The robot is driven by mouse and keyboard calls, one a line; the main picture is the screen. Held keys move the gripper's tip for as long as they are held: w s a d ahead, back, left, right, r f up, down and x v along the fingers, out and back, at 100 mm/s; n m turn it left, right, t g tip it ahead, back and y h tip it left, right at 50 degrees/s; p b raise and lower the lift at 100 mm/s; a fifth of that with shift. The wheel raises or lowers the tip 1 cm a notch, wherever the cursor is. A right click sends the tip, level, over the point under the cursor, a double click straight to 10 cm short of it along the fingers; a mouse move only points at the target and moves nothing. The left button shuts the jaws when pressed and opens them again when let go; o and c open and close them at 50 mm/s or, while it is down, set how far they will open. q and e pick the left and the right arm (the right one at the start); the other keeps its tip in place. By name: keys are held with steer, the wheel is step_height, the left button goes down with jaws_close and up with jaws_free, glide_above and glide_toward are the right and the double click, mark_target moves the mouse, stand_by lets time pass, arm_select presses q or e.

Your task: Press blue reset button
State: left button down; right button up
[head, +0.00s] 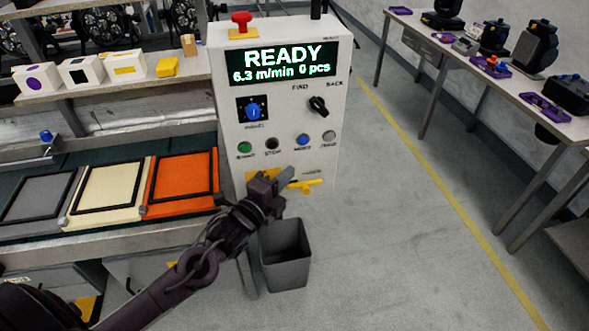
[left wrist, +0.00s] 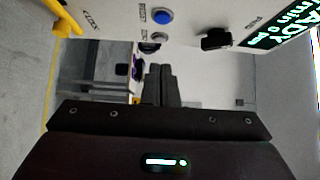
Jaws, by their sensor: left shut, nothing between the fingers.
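The blue reset button (head: 302,140) is on the lower front of the white control box, between a black and a grey button. It also shows in the left wrist view (left wrist: 162,17), near the top edge. My left gripper (head: 285,178) is in front of the box's lower edge, below the blue button in the head view. Its fingers (left wrist: 158,85) are closed together and hold nothing. They appear apart from the button. My right gripper is not in view.
The control box (head: 230,160) also has a green button (head: 244,148), a blue knob (head: 252,110), a black switch (head: 318,106) and a yellow handle (head: 305,185). A grey bin (head: 285,275) stands below. The conveyor with framed panels is left; open floor is right.

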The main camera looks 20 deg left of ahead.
arm_select(q)
steer(key=shift+v, duration=1.25)
steer(key=a+f+n+g+y, duration=0.2)
steer(key=a+f+n, duration=0.1)
steer(key=f, duration=0.7)
steer(key=a+f+n+g+y, duration=0.1)
steer(key=a+f+n+g, duration=0.15)
steer(key=f, duration=0.65)
steer(key=s+a+f+n+g, duration=0.1)
steer(key=s+f+n, duration=0.15)
steer(key=f, duration=0.35)
steer(key=s+a+f+n+g+y, duration=0.1)
steer(key=s+f, duration=0.2)
steer(key=f, duration=0.3)
steer(key=s+a+f+n+g, duration=0.1)
steer(key=s+f, duration=0.2)
steer(key=f, duration=0.3)
steer(key=s+d+f+n+g, duration=0.2)
steer(key=s+f+n+g, duration=0.25)
steer(key=s+f, duration=0.9)
steer(key=s+d+f+n+g, duration=0.1)
steer(key=s+d+f+g, duration=0.1)
steer(key=s, duration=0.7)
steer(key=s+d+f+n+g, duration=0.2)
steer(key=s+d+f, duration=0.2)
steer(key=s, duration=0.6)
steer(key=shift+f+g, duration=0.3)
steer(key=shift+f, duration=0.7)
steer(key=shift+n, duration=0.25)
